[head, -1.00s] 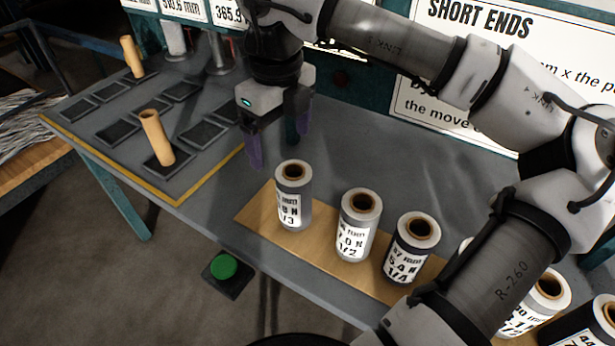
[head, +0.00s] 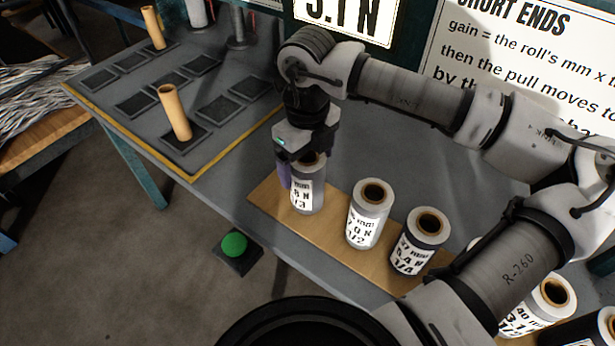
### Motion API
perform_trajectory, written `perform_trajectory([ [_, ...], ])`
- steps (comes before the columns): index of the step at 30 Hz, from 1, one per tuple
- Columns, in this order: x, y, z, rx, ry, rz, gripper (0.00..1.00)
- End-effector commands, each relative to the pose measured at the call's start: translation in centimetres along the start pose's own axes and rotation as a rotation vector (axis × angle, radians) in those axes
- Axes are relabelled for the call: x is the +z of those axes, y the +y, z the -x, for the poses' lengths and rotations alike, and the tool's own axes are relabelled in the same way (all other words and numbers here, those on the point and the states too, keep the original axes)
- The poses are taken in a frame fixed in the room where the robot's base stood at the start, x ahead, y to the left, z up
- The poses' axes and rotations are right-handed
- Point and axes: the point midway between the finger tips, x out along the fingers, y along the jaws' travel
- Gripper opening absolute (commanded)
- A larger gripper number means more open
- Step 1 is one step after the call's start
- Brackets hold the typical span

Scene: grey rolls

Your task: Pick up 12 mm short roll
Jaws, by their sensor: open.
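Several grey rolls with white labels stand upright on a wooden board (head: 268,203). The leftmost roll (head: 309,196) has a label ending in 1/3; its mm figure is too small to read. My gripper (head: 303,170) points down over this roll's top. One purple finger shows at the roll's left side; the other finger is mostly hidden. The jaws are open, and I cannot tell whether they touch the roll. A middle roll (head: 368,218) reads 1/2 and a darker roll (head: 418,242) reads 1/4. I cannot read 12 mm on any label.
More rolls (head: 540,305) stand at the lower right, partly behind my arm. Tan tubes (head: 175,112) stand on a mat with dark square pads at the left. A green button (head: 233,244) sits below the table's front edge. Signs (head: 345,15) stand at the back.

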Motion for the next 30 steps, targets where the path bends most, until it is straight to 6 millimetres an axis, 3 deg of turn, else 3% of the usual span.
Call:
perform_trajectory([
  [6, -0.1, 0.2, -2.8, 0.002, 0.0, 0.001, 0.87],
  [15, -0.1, 0.2, -3.3, 0.0, 0.0, 0.001, 0.85],
  [27, -0.1, 0.2, -3.2, 0.0, -0.001, 0.0, 0.33],
  [30, -0.1, 0.2, -3.2, 0.0, -0.001, 0.0, 0.3],
])
